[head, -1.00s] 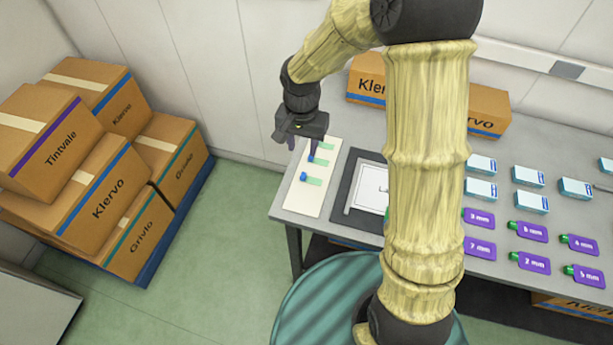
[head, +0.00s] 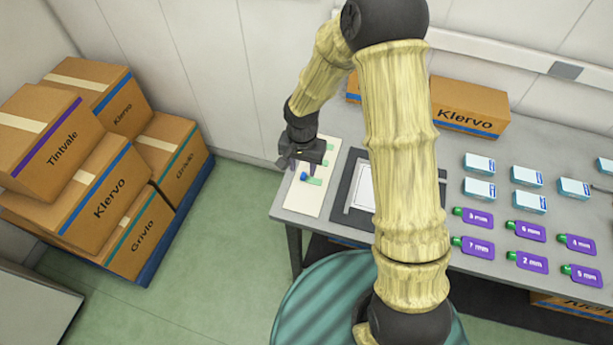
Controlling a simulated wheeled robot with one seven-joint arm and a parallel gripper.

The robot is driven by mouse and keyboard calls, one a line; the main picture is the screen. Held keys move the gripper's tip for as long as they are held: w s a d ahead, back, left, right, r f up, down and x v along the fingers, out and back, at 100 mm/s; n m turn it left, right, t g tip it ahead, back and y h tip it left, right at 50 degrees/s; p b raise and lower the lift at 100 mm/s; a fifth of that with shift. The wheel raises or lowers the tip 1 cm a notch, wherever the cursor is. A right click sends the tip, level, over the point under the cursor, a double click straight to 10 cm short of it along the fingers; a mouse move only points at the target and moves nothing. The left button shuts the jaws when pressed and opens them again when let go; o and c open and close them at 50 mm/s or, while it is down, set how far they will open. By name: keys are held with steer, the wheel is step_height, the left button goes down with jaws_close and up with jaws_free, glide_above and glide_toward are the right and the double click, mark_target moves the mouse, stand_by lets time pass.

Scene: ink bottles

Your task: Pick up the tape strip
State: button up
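Green tape strips with blue ends lie on a cream board (head: 304,205) at the left end of the table. The nearest tape strip (head: 315,182) shows clearly, with its blue end on the left. A farther strip (head: 329,147) is partly visible beside my gripper.
A dark mat with a white sheet (head: 363,188) lies right of the board, partly behind my arm. A Klervo carton (head: 468,107) stands at the back. Stacked cartons (head: 110,195) fill the floor at left.

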mark_target(303, 177)
step_height(303, 177, down, 4)
steer(key=shift+f, duration=0.1)
stand_by(0.5)
steer(key=c, duration=0.8)
